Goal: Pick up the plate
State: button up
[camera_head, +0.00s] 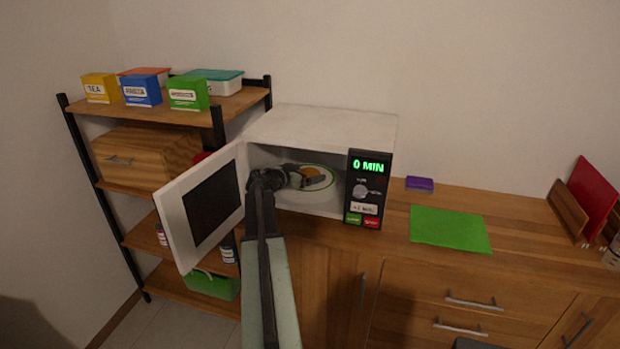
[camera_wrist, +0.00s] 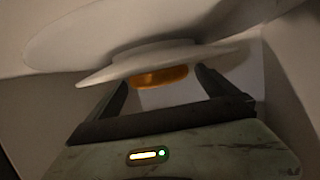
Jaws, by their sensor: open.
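In the wrist view, which appears upside down, the white plate (camera_wrist: 150,62) and the food (camera_wrist: 160,77) show ahead of my gripper (camera_wrist: 163,78). The fingers are apart, with the plate's edge near the tips. I cannot tell whether they touch it. A larger pale disc (camera_wrist: 100,30) borders the plate.
The microwave door (camera_head: 205,205) stands open at the left of my arm. The cavity walls are close around my gripper. A shelf (camera_head: 240,97) with boxes stands left. A green mat (camera_head: 450,229) and a purple block (camera_head: 419,183) lie on the counter to the right.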

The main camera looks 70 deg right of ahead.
jog(key=c, duration=1.5)
jog(key=shift+r, duration=0.15)
